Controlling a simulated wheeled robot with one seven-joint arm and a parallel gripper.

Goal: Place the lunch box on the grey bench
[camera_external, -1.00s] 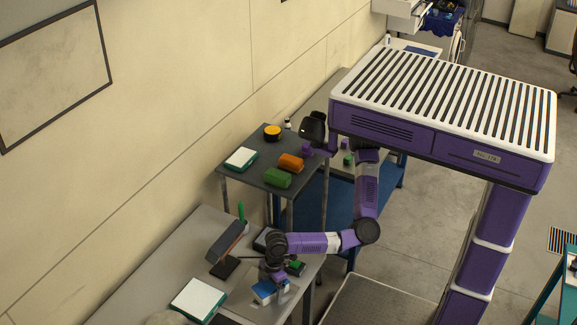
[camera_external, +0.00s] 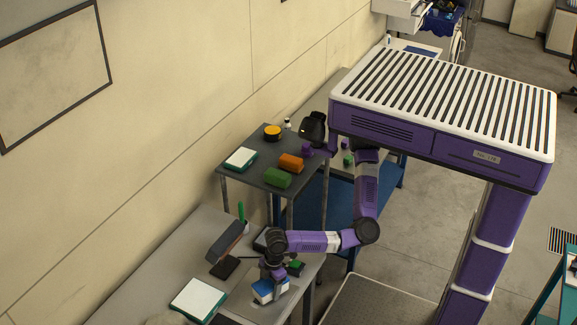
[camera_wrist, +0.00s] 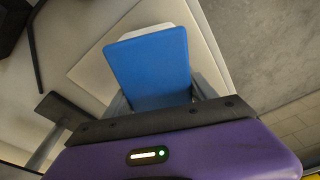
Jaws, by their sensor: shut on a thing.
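The lunch box (camera_external: 263,291), blue on top with a white part below, is held by my gripper (camera_external: 271,281) over the near end of a light grey bench (camera_external: 172,262). In the wrist view the blue face of the lunch box (camera_wrist: 150,65) fills the space between the fingers of my gripper (camera_wrist: 160,97), one on each side. A pale flat square (camera_wrist: 210,55) lies beneath it. I cannot tell whether the box touches this surface. The box's underside is hidden.
On the light grey bench are a tilted dark panel on a stand (camera_external: 226,242), a white pad with green edge (camera_external: 198,299) and a small green item (camera_external: 296,265) close to my gripper. A dark grey table (camera_external: 240,179) behind holds green and orange boxes.

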